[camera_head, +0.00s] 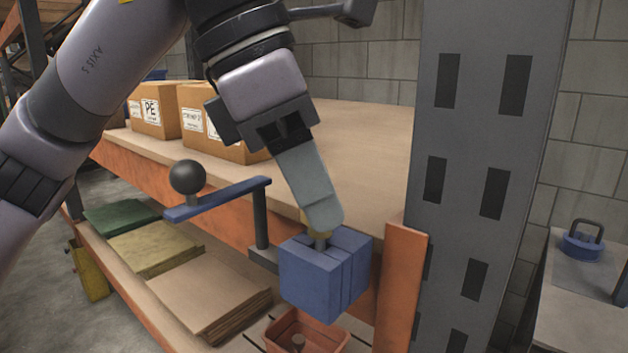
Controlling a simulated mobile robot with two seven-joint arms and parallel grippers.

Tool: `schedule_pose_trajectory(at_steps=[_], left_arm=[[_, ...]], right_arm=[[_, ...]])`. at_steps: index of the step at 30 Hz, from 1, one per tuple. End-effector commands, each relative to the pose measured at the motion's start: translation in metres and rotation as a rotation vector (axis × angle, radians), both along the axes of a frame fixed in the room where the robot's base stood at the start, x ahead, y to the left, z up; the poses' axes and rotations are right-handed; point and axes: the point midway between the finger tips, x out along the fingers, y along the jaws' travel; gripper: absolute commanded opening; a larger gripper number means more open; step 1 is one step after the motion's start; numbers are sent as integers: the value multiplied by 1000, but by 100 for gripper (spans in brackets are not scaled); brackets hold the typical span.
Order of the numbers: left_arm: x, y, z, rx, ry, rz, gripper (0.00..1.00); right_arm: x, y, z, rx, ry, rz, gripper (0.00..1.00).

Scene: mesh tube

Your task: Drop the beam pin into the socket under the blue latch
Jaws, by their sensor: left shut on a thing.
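My left gripper (322,222) points down with its grey fingers shut on the beam pin (319,241), of which a brass-coloured top and a short grey shaft show. The pin stands at the top of a blue slotted block (311,280) beside the orange shelf beam; its lower end is hidden, and I cannot tell how deep it sits. The blue latch (225,200) is a flat bar with a black ball knob, on a dark post left of the block. It is swung out to the left, not over the block. No socket opening is visible. My right gripper is not in view.
A grey slotted upright (480,190) stands close on the right, with an orange beam end (402,290) before it. Cardboard boxes (152,110) stand on the shelf. An orange tray (335,343) lies below the block. A blue handled part (582,246) sits far right.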

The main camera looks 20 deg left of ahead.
Motion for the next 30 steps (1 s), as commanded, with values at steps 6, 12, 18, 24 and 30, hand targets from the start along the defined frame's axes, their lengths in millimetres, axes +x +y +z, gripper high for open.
schedule_pose_trajectory(at_steps=[6, 12, 18, 24, 30], left_arm=[[0, 0, -7, -1, 0, 0, 4], [0, 0, -12, -1, 0, 1, 4], [0, 0, -11, -1, 0, 0, 64], [0, 0, -11, 0, 0, 0, 64], [-2, 5, 4, -1, -3, 2, 64]], right_arm=[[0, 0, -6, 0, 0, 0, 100], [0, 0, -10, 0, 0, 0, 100], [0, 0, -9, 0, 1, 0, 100], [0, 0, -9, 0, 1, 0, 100], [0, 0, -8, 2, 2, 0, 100]])
